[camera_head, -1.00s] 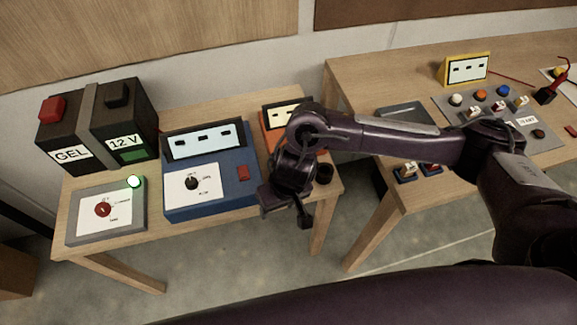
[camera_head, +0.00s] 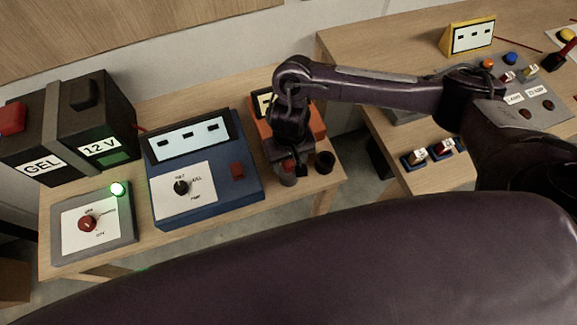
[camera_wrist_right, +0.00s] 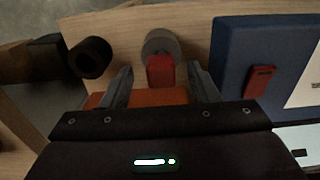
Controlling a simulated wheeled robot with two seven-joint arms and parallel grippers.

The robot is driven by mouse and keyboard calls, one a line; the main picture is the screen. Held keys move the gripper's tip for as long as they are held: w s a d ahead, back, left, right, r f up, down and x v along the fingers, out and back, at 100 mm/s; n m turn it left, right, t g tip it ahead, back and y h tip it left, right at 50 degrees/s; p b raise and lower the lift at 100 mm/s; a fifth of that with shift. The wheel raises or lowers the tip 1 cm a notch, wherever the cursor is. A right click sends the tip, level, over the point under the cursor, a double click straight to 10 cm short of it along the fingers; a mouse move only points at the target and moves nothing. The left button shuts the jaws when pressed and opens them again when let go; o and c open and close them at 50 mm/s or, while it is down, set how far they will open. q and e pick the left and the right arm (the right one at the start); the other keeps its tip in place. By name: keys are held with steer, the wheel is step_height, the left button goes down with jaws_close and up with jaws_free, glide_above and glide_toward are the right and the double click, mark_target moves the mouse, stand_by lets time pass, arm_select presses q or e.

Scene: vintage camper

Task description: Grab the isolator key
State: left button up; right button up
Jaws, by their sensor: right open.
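A red key-like piece (camera_wrist_right: 160,72), which I take as the isolator key, stands on a grey round holder (camera_wrist_right: 162,43) in the right wrist view. My right gripper (camera_wrist_right: 160,70) is open, with one finger on each side of the red piece in the wrist view. I see no finger clearly touching it. My left gripper is not in view.
A black round cup (camera_head: 325,162) stands close to the right of the red piece. The blue unit (camera_head: 215,200) with a red switch (camera_head: 238,171) is to the left. An orange unit (camera_head: 317,122) is behind. A grey panel with a red knob (camera_head: 88,222) sits far left.

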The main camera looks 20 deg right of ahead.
steer(key=shift+w+f, duration=0.2)
steer(key=shift+f, duration=1.15)
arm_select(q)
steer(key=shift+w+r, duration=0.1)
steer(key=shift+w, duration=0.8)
arm_select(e)
steer(key=c, duration=1.1)
steer(key=shift+r, duration=0.1)
steer(key=shift+c, duration=0.2)
